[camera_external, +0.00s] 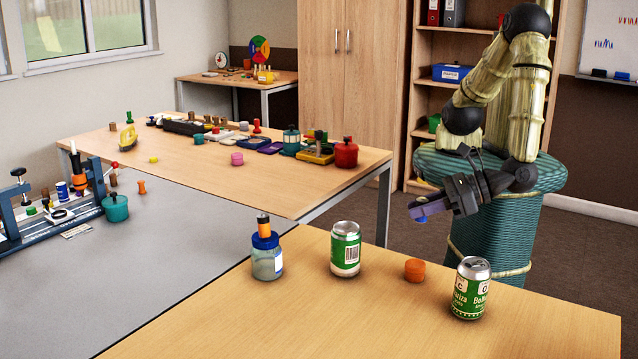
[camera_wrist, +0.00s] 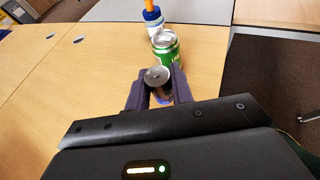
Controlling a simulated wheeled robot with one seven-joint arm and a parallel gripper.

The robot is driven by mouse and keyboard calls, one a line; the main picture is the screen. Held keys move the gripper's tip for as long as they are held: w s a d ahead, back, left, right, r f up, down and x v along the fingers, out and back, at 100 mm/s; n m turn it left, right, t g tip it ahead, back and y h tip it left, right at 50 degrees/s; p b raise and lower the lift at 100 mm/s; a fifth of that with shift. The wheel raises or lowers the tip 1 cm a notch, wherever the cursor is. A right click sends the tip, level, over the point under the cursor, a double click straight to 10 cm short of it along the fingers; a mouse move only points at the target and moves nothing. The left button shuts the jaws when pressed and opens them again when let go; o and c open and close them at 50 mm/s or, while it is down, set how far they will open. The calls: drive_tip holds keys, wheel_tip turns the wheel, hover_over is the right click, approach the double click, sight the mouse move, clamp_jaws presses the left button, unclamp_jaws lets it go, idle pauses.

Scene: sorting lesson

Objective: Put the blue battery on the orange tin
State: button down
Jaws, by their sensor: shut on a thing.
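My gripper (camera_external: 428,207) is shut on the blue battery (camera_wrist: 157,75) and holds it in the air above the near wooden table, toward its far edge. In the wrist view the battery's round silver end shows between the two dark fingers (camera_wrist: 155,88); most of its body is hidden. The orange tin (camera_external: 414,270) is a small, low round tin on the near table, between two green cans. It stands below my gripper in the external view, clear of it. I cannot make out the tin in the wrist view.
A green can (camera_external: 345,248) stands left of the tin and another green can (camera_external: 470,288) to its right. A jar with a blue lid and an orange piece on top (camera_external: 266,252) stands farther left. The table front (camera_external: 330,325) is clear.

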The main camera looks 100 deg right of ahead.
drive_tip(key=shift+f, duration=0.1)
hover_over(416, 263)
wheel_tip(416, 263, down, 6)
drive_tip(key=shift+f, duration=0.1)
idle(0.4)
drive_tip(key=shift+f+b, duration=0.3)
drive_tip(key=shift+f, duration=1.5)
drive_tip(key=shift+f, duration=0.15)
drive_tip(key=c, duration=1.2)
unclamp_jaws()
